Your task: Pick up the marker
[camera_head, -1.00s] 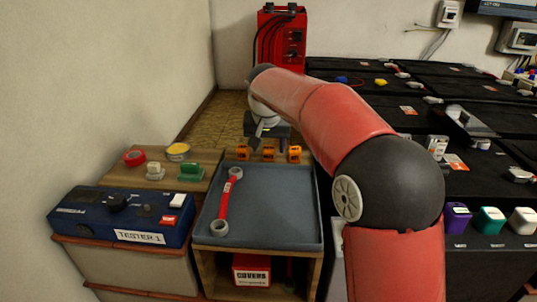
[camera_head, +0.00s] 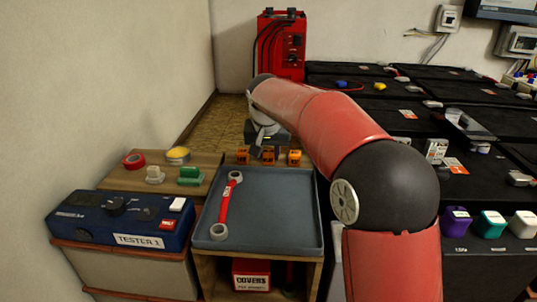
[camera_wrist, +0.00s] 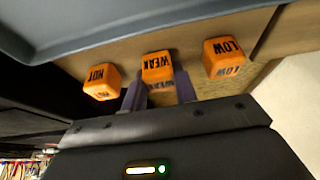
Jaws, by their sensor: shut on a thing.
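Three orange cube markers stand in a row on the wooden ledge behind the blue-grey tray (camera_head: 275,215). In the wrist view they read HOT (camera_wrist: 101,82), WEAK (camera_wrist: 157,67) and LOW (camera_wrist: 223,57). My gripper (camera_wrist: 160,88) has its two fingers at either side of the WEAK marker and is shut on it. The HOT and LOW markers are outside the fingers. In the head view my gripper (camera_head: 268,148) is over the middle marker, with its fingers mostly hidden. Whether the held marker is clear of the ledge cannot be told.
A blue tester (camera_head: 120,218), red tape (camera_head: 133,160), yellow tape (camera_head: 177,155) and green block (camera_head: 190,176) are at left. Black batteries (camera_head: 395,118) fill the right. A red charger (camera_head: 281,45) stands behind.

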